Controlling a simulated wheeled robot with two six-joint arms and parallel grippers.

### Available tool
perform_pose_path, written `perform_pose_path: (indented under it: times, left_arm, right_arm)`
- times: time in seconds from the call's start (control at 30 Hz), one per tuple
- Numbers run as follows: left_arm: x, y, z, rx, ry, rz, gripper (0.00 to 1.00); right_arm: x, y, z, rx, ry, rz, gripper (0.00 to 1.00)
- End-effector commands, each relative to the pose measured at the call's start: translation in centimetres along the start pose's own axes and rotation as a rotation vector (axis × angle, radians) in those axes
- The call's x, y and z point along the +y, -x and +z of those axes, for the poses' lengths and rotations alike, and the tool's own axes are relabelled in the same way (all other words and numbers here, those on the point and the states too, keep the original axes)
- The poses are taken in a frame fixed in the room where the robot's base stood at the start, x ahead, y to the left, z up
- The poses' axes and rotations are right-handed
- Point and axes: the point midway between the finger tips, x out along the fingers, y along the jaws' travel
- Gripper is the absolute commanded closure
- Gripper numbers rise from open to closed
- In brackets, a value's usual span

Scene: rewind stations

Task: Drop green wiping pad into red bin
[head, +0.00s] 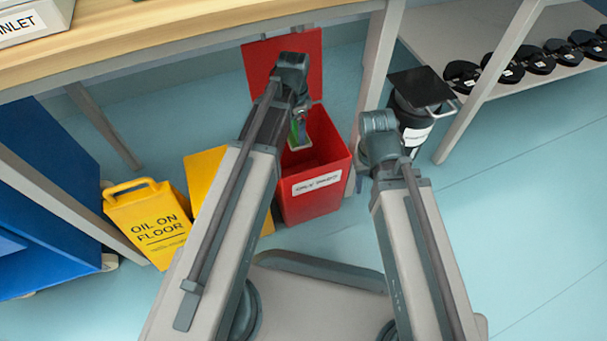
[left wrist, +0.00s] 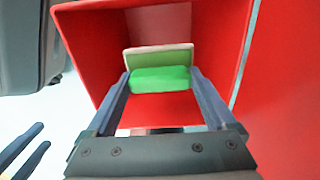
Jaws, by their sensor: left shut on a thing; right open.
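The green wiping pad (left wrist: 160,79), with a pale layer along its far side, is held between the fingers of my left gripper (left wrist: 160,77). In the head view a sliver of the pad (head: 294,132) shows below my left wrist. The red bin (head: 317,196) stands on the floor with its lid raised; its wall also shows in the left wrist view (left wrist: 95,50). The pad is over the bin's opening. My right gripper (left wrist: 44,135) is open and empty, right of the bin in the head view, where its fingers are mostly hidden.
A yellow "oil on floor" sign (head: 150,225) stands left of the bin. A black canister (head: 412,118) with a flat black top stands right of it. A wooden-topped table (head: 170,40) is overhead, and a shelf (head: 440,40) holds several black items. Floor at right is clear.

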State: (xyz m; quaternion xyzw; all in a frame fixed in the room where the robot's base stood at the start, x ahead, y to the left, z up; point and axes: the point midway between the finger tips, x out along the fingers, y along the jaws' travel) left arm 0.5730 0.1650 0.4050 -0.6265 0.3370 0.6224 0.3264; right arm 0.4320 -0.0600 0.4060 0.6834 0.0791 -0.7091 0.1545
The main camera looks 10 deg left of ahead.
Motion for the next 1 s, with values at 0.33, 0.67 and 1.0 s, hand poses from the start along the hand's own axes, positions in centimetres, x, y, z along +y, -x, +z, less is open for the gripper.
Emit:
perform_pose_path:
  times: [0.33, 0.67, 1.0]
  left_arm:
    - [0.0, -0.4, 0.0, 0.0, 0.0, 0.0, 0.08]
    - [0.0, -0.3, 0.0, 0.0, 0.0, 0.0, 0.0]
    - [0.0, 2.1, 0.0, 0.0, 0.0, 0.0, 0.0]
  right_arm:
    - [0.0, -0.4, 0.0, 0.0, -0.001, 0.0, 0.5]
    - [0.0, -0.3, 0.0, 0.0, 0.0, 0.0, 0.5]
    - [0.2, 2.1, 0.1, 0.0, 0.003, 0.0, 0.5]
